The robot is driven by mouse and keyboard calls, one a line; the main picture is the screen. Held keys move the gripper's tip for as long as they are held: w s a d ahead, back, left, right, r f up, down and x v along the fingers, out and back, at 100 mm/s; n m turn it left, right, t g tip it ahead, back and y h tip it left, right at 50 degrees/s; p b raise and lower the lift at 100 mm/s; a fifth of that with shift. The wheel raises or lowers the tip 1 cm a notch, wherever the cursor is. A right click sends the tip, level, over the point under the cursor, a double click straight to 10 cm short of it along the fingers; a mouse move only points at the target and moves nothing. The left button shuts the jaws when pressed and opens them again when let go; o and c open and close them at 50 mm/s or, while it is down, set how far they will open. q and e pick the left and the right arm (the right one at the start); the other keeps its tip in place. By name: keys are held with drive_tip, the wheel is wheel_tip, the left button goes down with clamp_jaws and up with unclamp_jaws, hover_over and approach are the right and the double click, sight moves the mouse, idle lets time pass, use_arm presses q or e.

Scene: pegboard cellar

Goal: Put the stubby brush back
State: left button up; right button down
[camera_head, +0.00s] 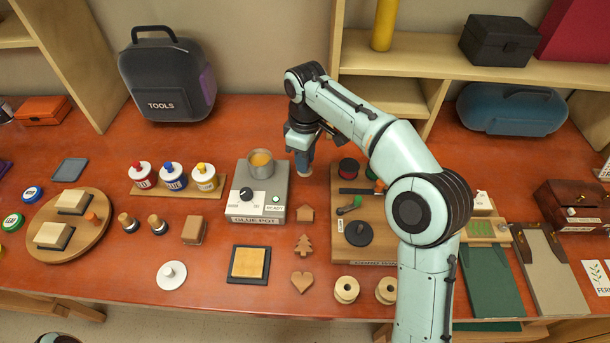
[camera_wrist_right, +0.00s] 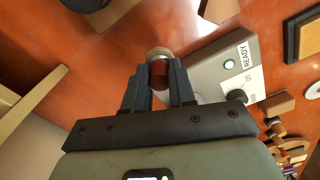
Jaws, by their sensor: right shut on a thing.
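My right gripper (camera_head: 302,154) is just right of the glue pot unit (camera_head: 258,205), low over the red-brown table. In the right wrist view its two fingers (camera_wrist_right: 158,78) are shut on a short, stubby piece, seemingly the stubby brush (camera_wrist_right: 158,68), with a reddish-brown body and a pale, rounded end. In the head view only a pale tip of the brush (camera_head: 305,172) shows below the fingers. The rest is hidden by the gripper. I cannot tell whether it touches the table. My left gripper is not in view.
The glue pot unit's pot (camera_head: 260,164) stands close left of the gripper. A wooden board with cord spools (camera_head: 348,168) is close right. Wooden shapes (camera_head: 303,244) lie in front. Two wooden-topped pieces (camera_head: 157,224) stand farther left. Shelves (camera_head: 400,62) rise behind.

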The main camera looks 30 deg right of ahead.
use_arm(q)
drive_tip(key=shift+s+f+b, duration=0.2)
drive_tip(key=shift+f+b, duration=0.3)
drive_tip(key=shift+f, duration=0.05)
use_arm(e)
drive_tip(key=shift+f, duration=2.45)
drive_tip(key=shift+f, duration=0.2)
drive_tip(key=c, duration=0.9)
unclamp_jaws()
drive_tip(key=shift+c, duration=0.2)
drive_tip(key=shift+r, duration=0.15)
wheel_tip(320, 180, up, 12)
drive_tip(key=p, duration=0.3)
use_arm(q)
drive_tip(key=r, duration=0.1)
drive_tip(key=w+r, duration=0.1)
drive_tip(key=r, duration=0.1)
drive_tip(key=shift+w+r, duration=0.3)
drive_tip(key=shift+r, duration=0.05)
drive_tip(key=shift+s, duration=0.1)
use_arm(e)
drive_tip(key=shift+s, duration=0.1)
